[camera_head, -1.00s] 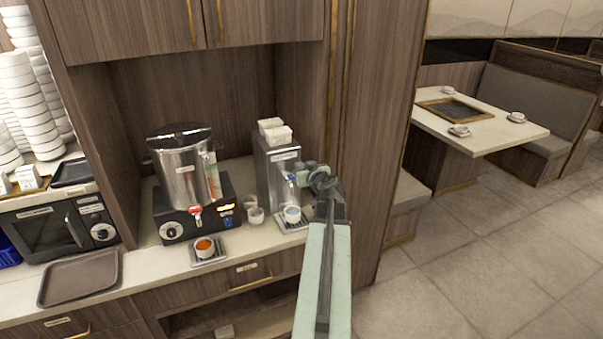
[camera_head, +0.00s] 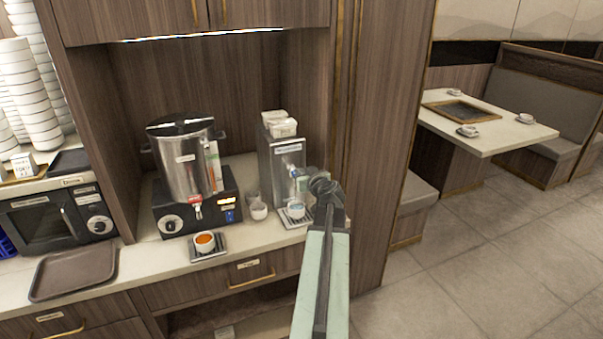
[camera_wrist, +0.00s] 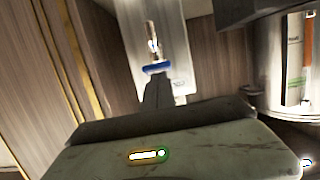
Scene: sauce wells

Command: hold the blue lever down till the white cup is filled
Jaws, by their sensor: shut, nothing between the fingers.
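The blue lever (camera_wrist: 157,66) is on the front of the steel dispenser (camera_head: 268,168), under a metal spout. It is small in the head view (camera_head: 291,173). The white cup (camera_head: 296,213) stands on the drip tray below the dispenser; pale blue shows at its top, but the fill level is not clear. My gripper (camera_wrist: 158,84) is shut and empty, its tips at or just below the lever in the wrist view. I cannot tell whether they touch it. In the head view my gripper is mostly hidden by my wrist, right of the dispenser.
A steel urn (camera_head: 187,170) with a red tap stands to the left, above a cup of orange liquid (camera_head: 205,243). Small cups (camera_head: 259,211) sit between the machines. A brown tray (camera_head: 73,274) and a microwave (camera_head: 60,222) are farther left. A tall wooden panel stands close right.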

